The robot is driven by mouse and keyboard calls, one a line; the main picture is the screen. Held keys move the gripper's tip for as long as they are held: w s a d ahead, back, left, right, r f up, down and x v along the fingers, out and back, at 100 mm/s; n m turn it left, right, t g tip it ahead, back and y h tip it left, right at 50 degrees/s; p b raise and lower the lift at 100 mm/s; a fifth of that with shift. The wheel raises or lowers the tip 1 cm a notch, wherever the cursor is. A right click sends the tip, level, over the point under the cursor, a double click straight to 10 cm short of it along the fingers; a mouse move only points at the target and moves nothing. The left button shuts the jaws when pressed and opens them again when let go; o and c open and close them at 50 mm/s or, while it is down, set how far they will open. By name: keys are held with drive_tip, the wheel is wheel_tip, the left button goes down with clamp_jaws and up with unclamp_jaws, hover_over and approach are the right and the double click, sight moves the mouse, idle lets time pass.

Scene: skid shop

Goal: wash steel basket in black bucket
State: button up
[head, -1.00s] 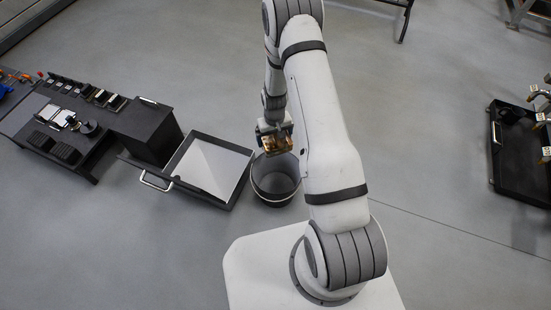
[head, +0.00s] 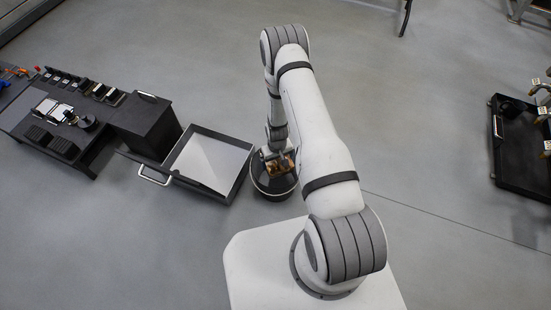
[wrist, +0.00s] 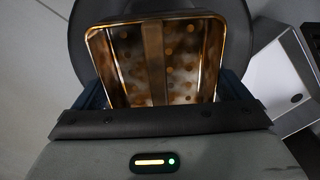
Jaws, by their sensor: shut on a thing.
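The steel basket (wrist: 190,60) is a shiny rectangular metal basket with a perforated bottom and a strip across its middle, tinted brown in the wrist view. My gripper (head: 276,153) is shut on it, with a blue-black finger on either side in the wrist view (wrist: 165,95). The basket also shows in the head view (head: 284,164), over the mouth of the black bucket. The round black bucket (head: 273,192) stands on the floor, and its dark rim (wrist: 82,40) surrounds the basket in the wrist view. How deep the basket sits is hard to tell.
Left of that is a dark workbench (head: 145,125) with small parts. A black tray (head: 518,165) is at far right. Grey floor is free between.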

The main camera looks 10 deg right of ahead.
drive_tip(key=shift+f+b, duration=4.65)
drive_tip(key=shift+f, duration=3.05)
